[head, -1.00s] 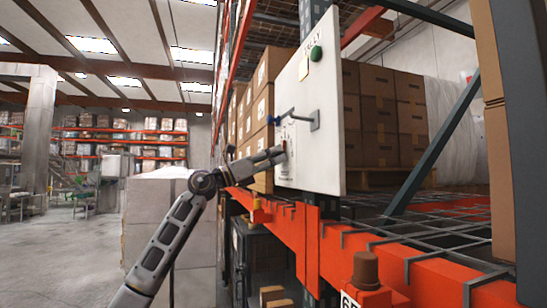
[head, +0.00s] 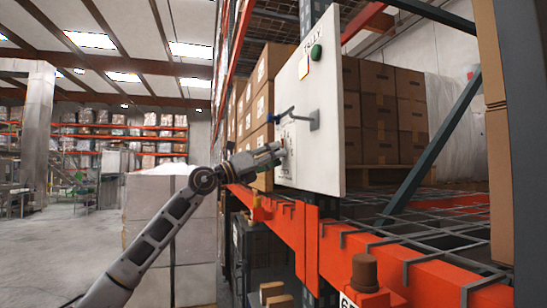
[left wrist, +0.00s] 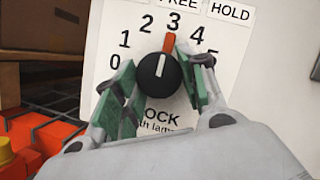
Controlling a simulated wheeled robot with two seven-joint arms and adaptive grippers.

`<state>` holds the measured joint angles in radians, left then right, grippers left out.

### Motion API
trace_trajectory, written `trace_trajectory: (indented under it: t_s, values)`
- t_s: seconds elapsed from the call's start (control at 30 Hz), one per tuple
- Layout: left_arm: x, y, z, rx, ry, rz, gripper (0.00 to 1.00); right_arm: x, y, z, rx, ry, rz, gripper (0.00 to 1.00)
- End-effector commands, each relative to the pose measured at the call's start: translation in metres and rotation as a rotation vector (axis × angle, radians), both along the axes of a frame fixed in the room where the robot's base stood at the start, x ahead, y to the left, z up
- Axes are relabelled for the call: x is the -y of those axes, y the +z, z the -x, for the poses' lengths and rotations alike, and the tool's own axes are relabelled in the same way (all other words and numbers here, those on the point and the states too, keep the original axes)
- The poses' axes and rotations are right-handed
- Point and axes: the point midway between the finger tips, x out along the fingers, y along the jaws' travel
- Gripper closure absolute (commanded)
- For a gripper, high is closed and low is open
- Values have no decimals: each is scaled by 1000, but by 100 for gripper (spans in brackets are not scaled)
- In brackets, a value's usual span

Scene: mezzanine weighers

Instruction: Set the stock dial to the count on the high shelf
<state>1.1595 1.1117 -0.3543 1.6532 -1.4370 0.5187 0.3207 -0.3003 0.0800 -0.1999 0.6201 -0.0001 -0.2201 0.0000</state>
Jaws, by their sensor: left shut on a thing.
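The stock dial is a round black knob (left wrist: 158,78) with a white line and a red pointer that stands at 3, on a scale from 0 to 5 in the left wrist view. It sits low on the white tally panel (head: 325,105). My left gripper (left wrist: 160,88) has its green-padded fingers on either side of the knob, shut on it. In the head view the left gripper (head: 279,152) reaches the panel from the left and hides most of the dial. Brown cartons (head: 381,115) stand on a shelf behind the panel. My right gripper is not in view.
A bracket with a blue knob (head: 270,121) sticks out of the panel above the dial. A green button (head: 316,53) is near its top. An orange beam (head: 300,235) with a brown knob (head: 365,272) runs below. The floor at left is open.

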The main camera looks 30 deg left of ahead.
Motion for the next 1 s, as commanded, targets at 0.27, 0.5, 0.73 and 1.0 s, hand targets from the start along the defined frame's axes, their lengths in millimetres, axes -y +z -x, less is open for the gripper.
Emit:
trace_trajectory:
  t_s: [0.27, 0.5, 0.73, 1.0]
  values:
    - [0, 0, 0, -13, 0, 16, 83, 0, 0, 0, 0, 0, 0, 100]
    - [0, 0, 0, -14, 0, 16, 83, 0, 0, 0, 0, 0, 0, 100]
    - [0, 0, 0, -13, 0, 16, 40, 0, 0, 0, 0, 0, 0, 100]
    - [0, 0, 0, -13, 0, 16, 37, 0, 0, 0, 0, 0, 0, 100]
